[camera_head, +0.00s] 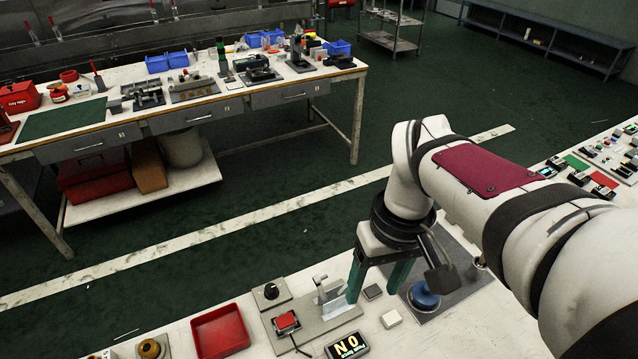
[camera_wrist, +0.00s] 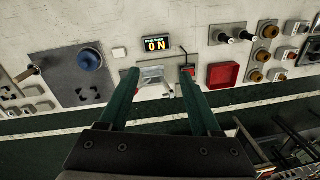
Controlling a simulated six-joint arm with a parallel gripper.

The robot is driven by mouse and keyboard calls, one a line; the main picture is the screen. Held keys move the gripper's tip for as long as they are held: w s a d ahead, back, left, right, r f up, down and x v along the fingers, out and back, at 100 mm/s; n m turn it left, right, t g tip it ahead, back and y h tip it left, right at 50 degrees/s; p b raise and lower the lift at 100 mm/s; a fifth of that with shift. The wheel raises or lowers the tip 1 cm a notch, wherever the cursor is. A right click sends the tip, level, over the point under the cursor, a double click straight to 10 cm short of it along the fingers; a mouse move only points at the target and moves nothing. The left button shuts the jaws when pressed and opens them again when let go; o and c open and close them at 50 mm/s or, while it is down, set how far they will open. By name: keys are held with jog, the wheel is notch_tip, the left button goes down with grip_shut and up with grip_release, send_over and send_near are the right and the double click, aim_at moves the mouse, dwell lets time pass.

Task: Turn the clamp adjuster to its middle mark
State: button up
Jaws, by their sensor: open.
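In the wrist view my gripper (camera_wrist: 160,78) spans the bracket area; the black knob does not show clearly there.
A red button box (camera_head: 286,322), a red tray (camera_head: 221,332) and a lit display (camera_head: 347,345) reading "ON" are close by. A blue knob (camera_head: 424,296) on a dark plate stands right of my gripper. A cluttered workbench (camera_head: 130,122) stands across the aisle.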

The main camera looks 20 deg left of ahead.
jog(key=w+a+f+n, duration=0.2)
jog(key=w+a+n, duration=0.35)
jog(key=a, duration=0.35)
jog(key=n, duration=0.9)
send_over(270, 288)
notch_tip(270, 288, down, 6)
jog(key=shift+h, duration=0.4)
notch_tip(270, 288, down, 15)
jog(key=shift+r, duration=0.15)
jog(key=shift+f, duration=0.5)
grip_shut()
